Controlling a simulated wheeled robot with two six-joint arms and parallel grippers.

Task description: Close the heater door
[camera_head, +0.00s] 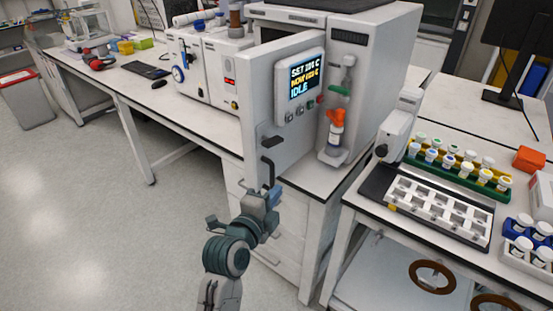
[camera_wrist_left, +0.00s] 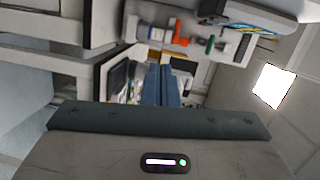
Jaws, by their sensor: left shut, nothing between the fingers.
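The heater (camera_head: 375,45) is a large white box on the bench. Its white door (camera_head: 258,85) stands partly open, swung out from the body, with a dark gap at the top behind it. The door face carries a lit display (camera_head: 305,75) reading IDLE. A dark handle (camera_head: 268,168) is low on the door. My left gripper (camera_head: 274,193) is shut and empty, just below the handle; I cannot tell if it touches it. In the left wrist view, its blue fingers (camera_wrist_left: 161,85) are together. My right gripper is not in view.
To the right, a side bench holds a vial rack (camera_head: 460,172) and a white tray block (camera_head: 440,208). An orange-and-white fitting (camera_head: 336,130) stands beside the door. White instruments (camera_head: 205,65) stand on the bench left of the heater. Open floor (camera_head: 110,220) lies at left.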

